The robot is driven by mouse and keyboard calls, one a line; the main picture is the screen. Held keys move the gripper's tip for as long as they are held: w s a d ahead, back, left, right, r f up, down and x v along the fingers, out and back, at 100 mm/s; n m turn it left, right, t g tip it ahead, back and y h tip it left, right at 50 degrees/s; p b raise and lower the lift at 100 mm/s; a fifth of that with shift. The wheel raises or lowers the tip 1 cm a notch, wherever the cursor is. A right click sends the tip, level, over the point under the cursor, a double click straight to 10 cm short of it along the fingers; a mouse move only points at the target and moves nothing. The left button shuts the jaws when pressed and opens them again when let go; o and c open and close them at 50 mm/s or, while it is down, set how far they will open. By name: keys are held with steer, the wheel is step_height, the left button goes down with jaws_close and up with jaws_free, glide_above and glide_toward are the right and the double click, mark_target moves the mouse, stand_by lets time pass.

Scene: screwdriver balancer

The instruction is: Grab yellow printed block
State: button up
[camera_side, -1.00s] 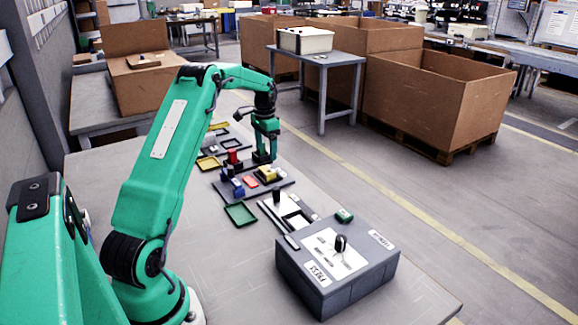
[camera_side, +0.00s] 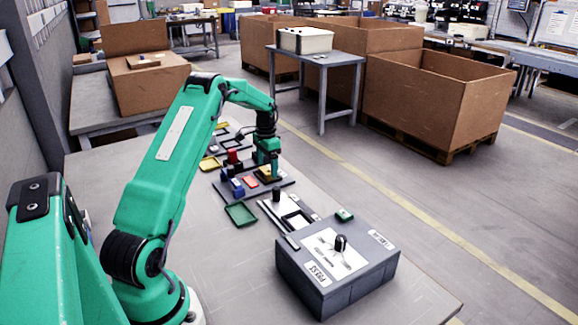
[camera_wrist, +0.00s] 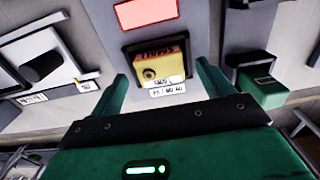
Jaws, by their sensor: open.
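The yellow printed block (camera_wrist: 170,75) shows in the wrist view between my finger tips, with a dark frame-like edge, a round dark mark and white labels below it. My gripper (camera_wrist: 160,84) is open, one green finger on each side of the block. I see no clear contact, and the gap to the block is hard to judge. In the side view my gripper (camera_side: 272,174) points down over the dark board at the block's place. The block is mostly hidden behind the fingers there.
A red-orange piece (camera_wrist: 146,13) lies just beyond the block. Blue blocks (camera_side: 236,187) and a dark red block (camera_side: 232,157) stand to the left on the board. A green tray (camera_side: 241,214) and a grey control box (camera_side: 338,262) are nearer the camera.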

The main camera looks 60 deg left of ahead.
steer(key=shift+f, duration=0.55)
steer(key=shift+c, duration=0.2)
steer(key=c, duration=1.1)
